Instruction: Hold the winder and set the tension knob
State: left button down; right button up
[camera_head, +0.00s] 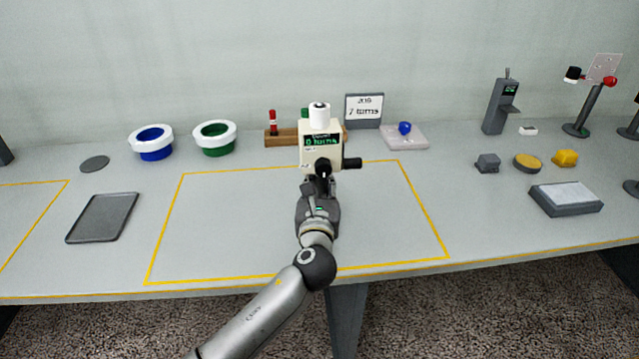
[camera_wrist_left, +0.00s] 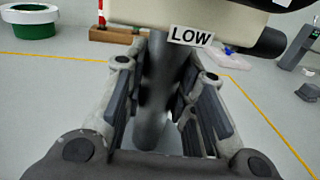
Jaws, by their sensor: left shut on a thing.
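The winder (camera_head: 320,148) is a cream box with a green display reading "0 turns" and a white spool (camera_head: 319,115) on top. It stands upright near the back of the yellow-outlined area. My left gripper (camera_head: 319,187) is in front of its lower part. In the left wrist view, my left gripper is shut around the winder's dark round handle (camera_wrist_left: 155,90), below a label reading "LOW" (camera_wrist_left: 191,36). A black cylinder (camera_head: 352,163) sticks out at the winder's right; I cannot tell whether it is the tension knob. My right gripper is in neither view.
A sign (camera_head: 364,109) reading "7 turns" stands behind, beside a wooden rack (camera_head: 283,139) with red and green pieces. Blue (camera_head: 152,142) and green (camera_head: 215,138) white-rimmed bowls stand left. A grey tray (camera_head: 103,217) lies left. The outlined area's front is clear except for my arm.

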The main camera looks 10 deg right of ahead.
pick_arm(q)
jog(key=shift+f+b, duration=0.35)
jog(key=shift+f, duration=0.4)
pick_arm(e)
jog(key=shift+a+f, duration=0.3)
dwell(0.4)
pick_arm(q)
jog(key=c, duration=1.6)
grip_release()
jog(key=shift+f, duration=0.15)
jog(key=shift+o, duration=2.4)
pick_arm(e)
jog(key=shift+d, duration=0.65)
pick_arm(q)
jog(key=shift+s, duration=0.1)
jog(key=shift+s+a, duration=0.25)
jog(key=shift+s, duration=1.05)
jog(key=shift+s+a, duration=0.2)
jog(key=shift+s, duration=1.1)
jog(key=shift+s+a, duration=0.25)
jog(key=shift+s, duration=1.05)
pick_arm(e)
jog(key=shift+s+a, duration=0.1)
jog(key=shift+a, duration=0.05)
pick_arm(q)
jog(key=shift+r, duration=0.2)
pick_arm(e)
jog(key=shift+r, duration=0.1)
